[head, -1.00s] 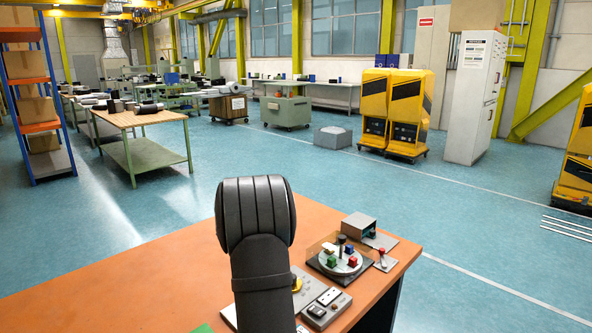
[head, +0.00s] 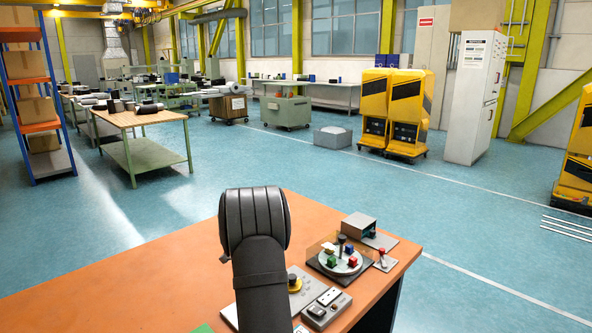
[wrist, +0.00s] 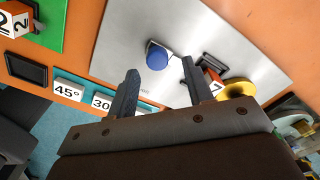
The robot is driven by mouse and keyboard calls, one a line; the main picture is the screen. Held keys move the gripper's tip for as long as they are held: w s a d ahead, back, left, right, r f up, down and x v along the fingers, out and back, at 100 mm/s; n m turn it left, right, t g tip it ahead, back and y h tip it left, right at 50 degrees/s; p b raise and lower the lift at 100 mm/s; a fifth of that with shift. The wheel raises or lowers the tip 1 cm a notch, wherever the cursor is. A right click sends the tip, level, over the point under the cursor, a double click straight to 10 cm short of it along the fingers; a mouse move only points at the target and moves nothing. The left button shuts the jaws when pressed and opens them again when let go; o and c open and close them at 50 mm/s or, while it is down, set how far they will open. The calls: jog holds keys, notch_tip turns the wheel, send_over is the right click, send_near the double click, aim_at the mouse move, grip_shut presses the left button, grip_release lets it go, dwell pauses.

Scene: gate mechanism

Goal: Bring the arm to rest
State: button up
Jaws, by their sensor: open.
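My gripper (wrist: 159,72) is open in the wrist view, with two dark fingers apart and nothing between them but the view of a metal plate (wrist: 130,35). A round blue knob (wrist: 157,56) on that plate shows between and beyond the fingertips. In the head view my arm hides the gripper and part of the bench. A red block with a 7 (wrist: 212,80) sits at a dark frame by the right finger, beside a gold disc (wrist: 237,89).
The orange bench (head: 130,290) carries a round plate with coloured blocks (head: 340,262), a grey box (head: 358,225), a red-topped lever (head: 382,257) and a switch panel (head: 326,307). Number tiles (wrist: 68,91) and a green mat (wrist: 48,28) lie left. The bench's left part looks clear.

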jog(key=f, duration=0.3)
jog(key=shift+s+a+f, duration=0.1)
jog(key=shift+s+a, duration=0.05)
jog(key=shift+a, duration=0.05)
jog(key=shift+s+a, duration=0.7)
jog(key=shift+a, duration=0.05)
notch_tip(320, 180, up, 18)
jog(key=s+d+r+m+t+y, duration=0.1)
jog(key=s+d+m+t+y, duration=0.2)
jog(key=s+d+m, duration=0.2)
jog(key=shift+d+r+m, duration=0.3)
jog(key=shift+d+m, duration=1.4)
jog(key=shift+m, duration=0.3)
